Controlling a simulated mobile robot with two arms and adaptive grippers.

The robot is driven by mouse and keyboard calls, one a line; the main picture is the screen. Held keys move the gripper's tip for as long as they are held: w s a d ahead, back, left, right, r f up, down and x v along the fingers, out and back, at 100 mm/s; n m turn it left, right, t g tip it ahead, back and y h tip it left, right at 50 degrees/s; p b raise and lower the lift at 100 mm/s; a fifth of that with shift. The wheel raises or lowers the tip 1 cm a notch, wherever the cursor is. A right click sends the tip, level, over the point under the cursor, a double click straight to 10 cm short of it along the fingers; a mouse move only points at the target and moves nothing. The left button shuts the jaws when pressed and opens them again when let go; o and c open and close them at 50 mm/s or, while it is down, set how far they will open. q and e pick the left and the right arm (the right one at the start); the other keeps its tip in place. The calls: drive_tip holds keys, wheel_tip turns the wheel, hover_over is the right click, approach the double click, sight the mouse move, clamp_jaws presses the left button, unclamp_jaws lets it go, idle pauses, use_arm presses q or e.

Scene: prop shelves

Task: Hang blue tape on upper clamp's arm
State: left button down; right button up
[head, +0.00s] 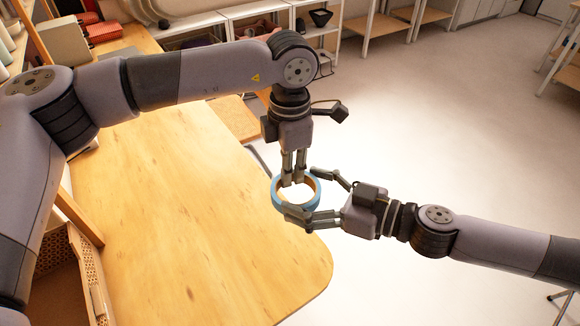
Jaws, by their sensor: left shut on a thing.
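The blue tape (275,191) is a ring held near the table's right edge, in the middle of the head view. My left gripper (293,183) points down and is shut on the tape's far rim. My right gripper (302,194) comes in from the right with its fingers spread wide, one on each side of the ring. Whether its fingers touch the tape cannot be told. I do not make out the upper clamp or its arm in this view.
A wooden table (190,200) lies below, its top mostly clear. A perforated wooden box (78,270) stands at the lower left. Red patterned boxes (103,32) sit at the far left. White shelves (245,15) line the back. The floor (430,120) at right is open.

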drive_tip(key=o, duration=0.5)
drive_tip(key=shift+d, duration=0.1)
drive_tip(key=shift+v, duration=5.9)
drive_tip(key=shift+f, duration=0.15)
